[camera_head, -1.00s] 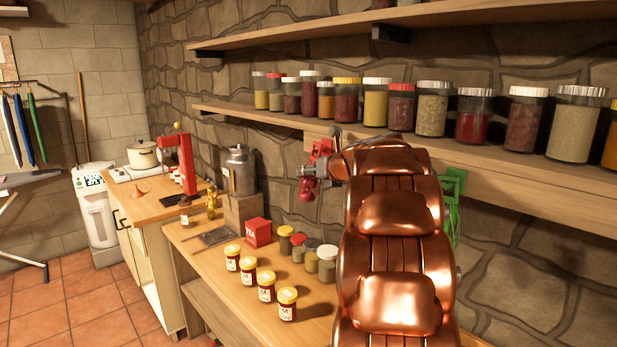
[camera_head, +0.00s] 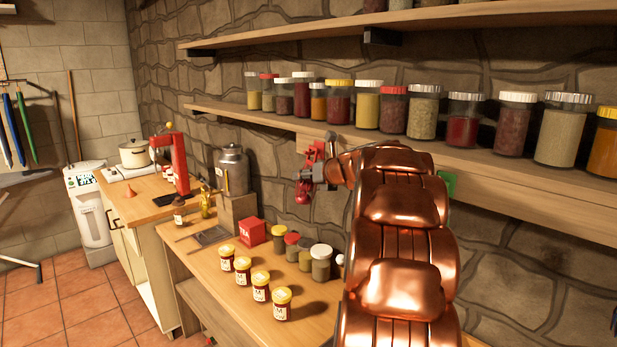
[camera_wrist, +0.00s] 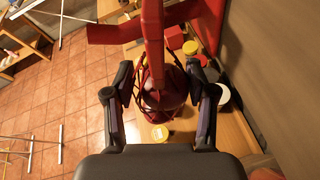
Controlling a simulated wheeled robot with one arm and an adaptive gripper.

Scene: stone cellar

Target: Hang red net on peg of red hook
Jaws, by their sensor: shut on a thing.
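The red hook (camera_head: 314,153) is fixed to the stone wall just under the lower shelf in the head view. In the wrist view its red bars (camera_wrist: 152,25) run across the top, in front of the net. My gripper (camera_head: 307,180) is close beside the hook. In the wrist view my gripper (camera_wrist: 161,98) is shut on the red net (camera_wrist: 172,98), a rounded red bundle with cord loops between the fingers. The net (camera_head: 303,194) shows small and dark red in the head view. I cannot tell whether its loop is around the peg.
A green hook (camera_head: 448,184) is mostly hidden behind my arm. The shelf (camera_head: 250,117) above holds several spice jars. The bench below carries jars, a red box (camera_head: 252,232) and a metal can (camera_head: 233,170). A red press (camera_head: 180,163) stands farther left.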

